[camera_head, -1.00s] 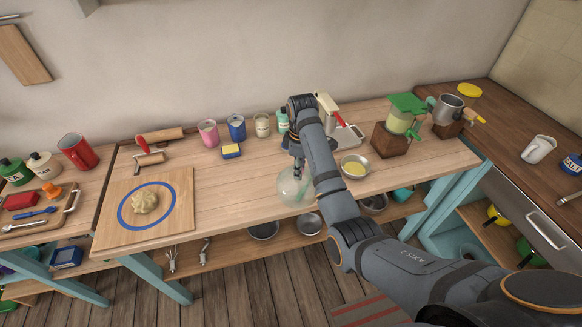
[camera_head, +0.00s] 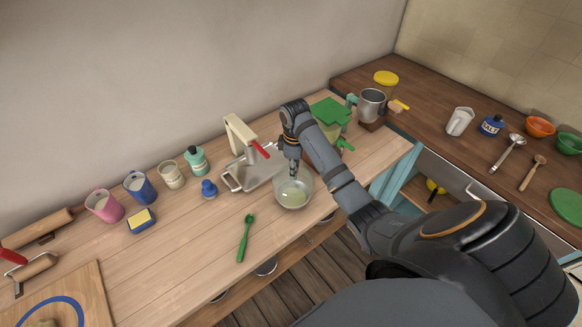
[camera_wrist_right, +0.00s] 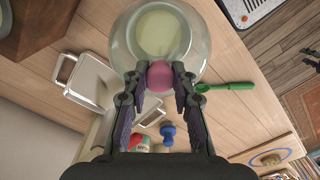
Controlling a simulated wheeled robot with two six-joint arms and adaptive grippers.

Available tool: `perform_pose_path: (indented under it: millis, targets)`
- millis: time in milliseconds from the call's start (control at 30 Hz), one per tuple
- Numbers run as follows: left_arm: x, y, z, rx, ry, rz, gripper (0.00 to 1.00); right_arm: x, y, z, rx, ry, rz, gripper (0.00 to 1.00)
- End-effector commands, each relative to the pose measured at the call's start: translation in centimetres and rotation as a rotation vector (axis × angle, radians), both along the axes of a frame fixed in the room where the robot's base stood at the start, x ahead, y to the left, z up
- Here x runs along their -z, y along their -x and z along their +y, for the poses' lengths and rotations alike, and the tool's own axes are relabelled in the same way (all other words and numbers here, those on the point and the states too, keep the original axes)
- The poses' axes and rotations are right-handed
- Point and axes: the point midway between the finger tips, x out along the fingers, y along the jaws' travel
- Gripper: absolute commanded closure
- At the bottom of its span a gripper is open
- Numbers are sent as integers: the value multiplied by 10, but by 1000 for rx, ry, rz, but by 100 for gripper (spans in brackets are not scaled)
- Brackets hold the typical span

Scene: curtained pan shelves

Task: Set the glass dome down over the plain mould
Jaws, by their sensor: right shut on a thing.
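My right gripper (camera_head: 293,172) is shut on the pink knob (camera_wrist_right: 160,75) of the clear glass dome (camera_head: 308,183). The knob is between its fingers in the right wrist view (camera_wrist_right: 159,80).
A green spoon (camera_head: 245,238) lies left of the dome. A green-topped device (camera_head: 330,112) is close on the right. The bench's front edge is near. Bare wood (camera_head: 190,240) lies to the left.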

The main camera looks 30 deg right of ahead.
Motion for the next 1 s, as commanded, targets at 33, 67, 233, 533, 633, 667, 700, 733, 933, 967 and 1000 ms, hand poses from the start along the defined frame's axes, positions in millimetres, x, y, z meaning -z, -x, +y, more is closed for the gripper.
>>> perform_pose_path:
  millis: [33,67,233,533,633,667,700,733,933,967,1000]
  targets:
    - [0,0,0,0,0,0,49,-1,0,0,0,0,0,100]
    - [0,0,0,0,0,-1,49,0,0,0,0,0,0,100]
    - [5,-5,0,1,0,-9,49,15,0,0,-1,-1,1,100]
    - [16,-20,-4,0,4,-33,49,51,0,0,-1,1,1,100]
    - [15,-18,-4,0,5,-29,49,58,0,0,0,0,1,100]
    - [15,-17,-4,-1,5,-27,49,59,-1,0,0,0,0,100]
    - [16,-15,-4,-1,5,-25,49,61,-1,0,0,0,0,100]
    - [16,-14,-4,0,5,-23,49,62,-1,0,0,0,0,100]
    - [16,-11,-4,0,5,-18,49,65,-1,0,-1,0,0,100]
    - [16,-11,-4,0,5,-18,49,65,-1,0,-1,0,0,100]
    - [16,-11,-4,0,5,-18,49,65,-1,0,-1,0,0,100]
